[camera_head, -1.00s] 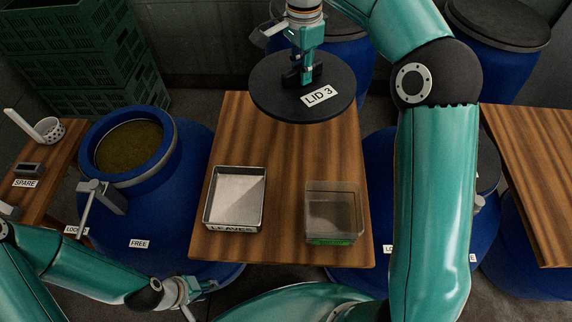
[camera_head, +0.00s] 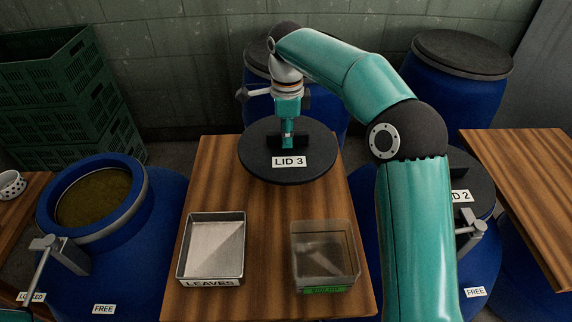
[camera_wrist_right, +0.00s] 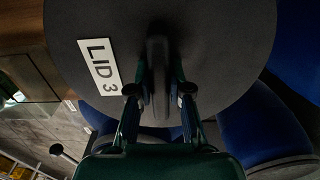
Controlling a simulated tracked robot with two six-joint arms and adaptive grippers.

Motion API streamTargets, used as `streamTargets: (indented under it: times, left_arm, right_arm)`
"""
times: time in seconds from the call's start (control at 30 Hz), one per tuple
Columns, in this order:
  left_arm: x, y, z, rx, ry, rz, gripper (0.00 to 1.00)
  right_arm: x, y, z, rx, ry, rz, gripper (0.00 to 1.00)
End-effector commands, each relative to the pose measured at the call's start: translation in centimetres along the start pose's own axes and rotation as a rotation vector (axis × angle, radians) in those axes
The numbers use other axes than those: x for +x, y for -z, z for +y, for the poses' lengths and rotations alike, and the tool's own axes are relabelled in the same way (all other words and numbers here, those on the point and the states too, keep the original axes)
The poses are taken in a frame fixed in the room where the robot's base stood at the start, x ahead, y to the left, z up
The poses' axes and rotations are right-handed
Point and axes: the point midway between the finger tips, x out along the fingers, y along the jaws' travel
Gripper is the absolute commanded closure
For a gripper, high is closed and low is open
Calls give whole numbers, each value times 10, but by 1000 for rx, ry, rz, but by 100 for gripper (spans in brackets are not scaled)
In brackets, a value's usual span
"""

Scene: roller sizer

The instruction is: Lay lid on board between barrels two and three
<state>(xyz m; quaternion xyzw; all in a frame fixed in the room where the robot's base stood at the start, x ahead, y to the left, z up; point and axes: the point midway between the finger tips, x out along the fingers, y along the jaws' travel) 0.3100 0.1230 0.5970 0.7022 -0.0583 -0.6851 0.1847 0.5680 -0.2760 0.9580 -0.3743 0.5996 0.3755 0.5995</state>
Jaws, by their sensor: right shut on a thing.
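Lid 3 (camera_head: 262,165), a dark round disc with a white label, is over the back end of the wooden board (camera_head: 262,235). Its rear part reaches past the board's back edge. My right gripper (camera_head: 288,140) is above the lid, shut on its upright handle. The wrist view shows the fingers (camera_wrist_right: 160,92) on either side of the handle (camera_wrist_right: 157,65). I cannot tell whether the lid touches the board. An open barrel (camera_head: 163,215) with brownish contents stands left of the board. A barrel with lid 2 (camera_head: 478,185) stands right, partly behind my right arm. My left gripper is out of view.
A metal tray (camera_head: 183,250) labelled LEAVES and a clear box (camera_head: 355,268) with a green label stand on the board's front half. Blue barrels (camera_head: 458,98) stand behind. Green crates (camera_head: 60,95) are at back left. Bare board lies between lid and containers.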

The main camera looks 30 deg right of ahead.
Motion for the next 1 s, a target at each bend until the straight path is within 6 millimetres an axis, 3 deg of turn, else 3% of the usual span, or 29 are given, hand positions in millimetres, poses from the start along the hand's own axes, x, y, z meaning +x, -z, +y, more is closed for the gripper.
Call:
streamTargets:
  times: [0.1, 0.37, 0.6, 1.0]
  left_arm:
    - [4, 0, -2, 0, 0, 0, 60]
    - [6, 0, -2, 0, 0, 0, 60]
    - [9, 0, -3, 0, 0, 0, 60]
    - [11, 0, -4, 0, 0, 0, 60]
  right_arm:
    - [22, 0, 0, -1, 1, 0, 100]
    - [42, 0, 0, -2, 1, 0, 100]
    - [73, -1, 0, -2, 0, 0, 100]
    - [79, -1, 0, -3, 2, -1, 100]
